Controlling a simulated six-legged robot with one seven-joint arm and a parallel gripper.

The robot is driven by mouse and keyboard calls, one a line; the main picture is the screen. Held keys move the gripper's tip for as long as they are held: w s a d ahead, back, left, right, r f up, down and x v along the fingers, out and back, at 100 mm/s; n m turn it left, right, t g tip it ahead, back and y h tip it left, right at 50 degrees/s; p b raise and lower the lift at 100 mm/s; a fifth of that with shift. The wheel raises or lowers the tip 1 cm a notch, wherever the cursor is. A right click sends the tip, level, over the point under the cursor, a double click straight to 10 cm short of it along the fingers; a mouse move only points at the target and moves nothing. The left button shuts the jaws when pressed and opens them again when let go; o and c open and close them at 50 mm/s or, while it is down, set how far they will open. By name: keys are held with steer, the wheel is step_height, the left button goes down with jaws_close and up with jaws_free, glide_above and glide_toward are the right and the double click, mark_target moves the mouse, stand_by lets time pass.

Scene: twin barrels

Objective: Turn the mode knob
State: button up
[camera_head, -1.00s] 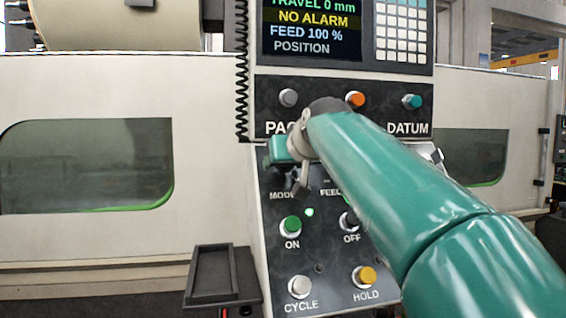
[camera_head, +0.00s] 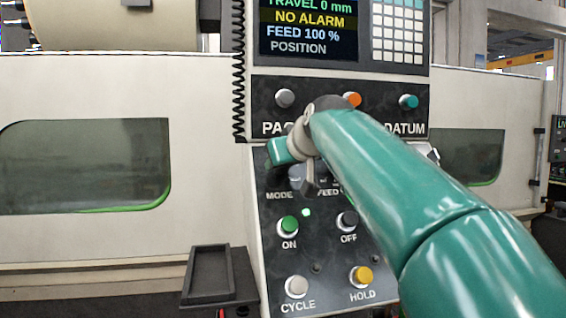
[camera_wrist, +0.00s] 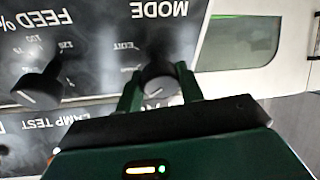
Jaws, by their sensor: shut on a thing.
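The mode knob (camera_wrist: 157,87) is a dark round knob with a pale pointer line, below the upside-down MODE label in the wrist view. My gripper (camera_wrist: 159,73) has its two green fingers on either side of the knob, shut on it. In the head view my gripper (camera_head: 308,186) is small and partly covered by my wrist, just above and right of the MODE label. The knob (camera_head: 295,174) is partly hidden there.
The dark feed knob (camera_wrist: 40,88) stands close beside the mode knob. Below are the green ON button (camera_head: 288,225), black OFF button (camera_head: 347,221), white CYCLE button (camera_head: 297,286) and yellow HOLD button (camera_head: 361,276). A black tray (camera_head: 210,274) juts out at lower left.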

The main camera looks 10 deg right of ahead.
steer(key=n+g+y, duration=0.1)
steer(key=n, duration=0.5)
steer(key=shift+w, duration=0.1)
steer(key=shift+a+f+n+g+y, duration=0.1)
steer(key=shift+n+g+y, duration=0.2)
steer(key=shift+n, duration=0.85)
steer(key=shift+n+g+y, duration=0.1)
steer(key=shift+n+g, duration=0.3)
steer(key=shift+n, duration=0.75)
steer(key=o, duration=1)
steer(key=v, duration=1.4)
